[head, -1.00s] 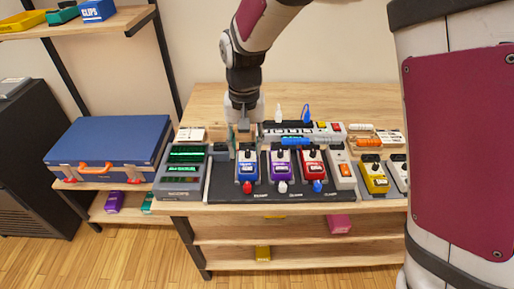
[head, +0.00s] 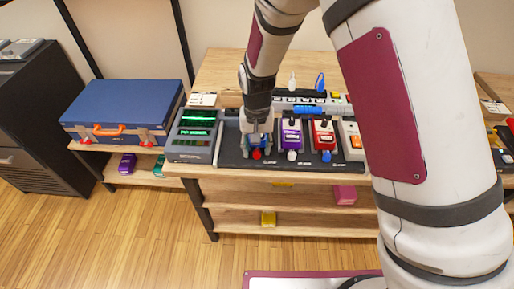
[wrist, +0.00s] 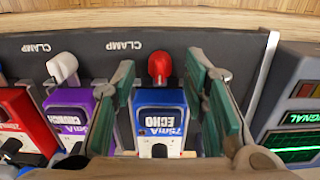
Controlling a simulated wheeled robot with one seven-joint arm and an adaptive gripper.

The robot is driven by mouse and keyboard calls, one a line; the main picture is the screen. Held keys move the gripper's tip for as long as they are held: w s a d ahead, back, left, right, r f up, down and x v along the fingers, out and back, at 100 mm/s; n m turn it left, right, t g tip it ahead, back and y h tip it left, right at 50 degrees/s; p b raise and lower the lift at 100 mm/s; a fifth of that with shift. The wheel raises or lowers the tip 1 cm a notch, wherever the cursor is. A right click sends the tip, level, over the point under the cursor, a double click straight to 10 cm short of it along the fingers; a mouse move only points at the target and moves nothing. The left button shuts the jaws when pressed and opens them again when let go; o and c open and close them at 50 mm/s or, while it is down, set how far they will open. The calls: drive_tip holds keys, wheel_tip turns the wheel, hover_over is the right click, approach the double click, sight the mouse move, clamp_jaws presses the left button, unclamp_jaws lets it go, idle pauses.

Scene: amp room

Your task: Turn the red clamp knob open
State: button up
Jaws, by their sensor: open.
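The red clamp knob (wrist: 160,66) stands at the front of the blue ECHO pedal (wrist: 159,120) on the dark pedalboard (wrist: 115,50). In the head view the red knob (head: 257,155) shows just in front of my gripper. My gripper (wrist: 165,75) is open, with green-padded fingers on either side of the blue pedal. The fingertips reach to about the red knob's sides in the wrist view, apart from it. In the head view my gripper (head: 257,138) hides most of the blue pedal.
A purple pedal (head: 291,135) with a white knob and a red pedal (head: 323,133) with a blue knob stand to the right. A grey unit with a green display (head: 194,135) stands left. A blue case (head: 125,110) lies farther left.

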drive_tip(key=shift+f, duration=0.5)
clamp_jaws()
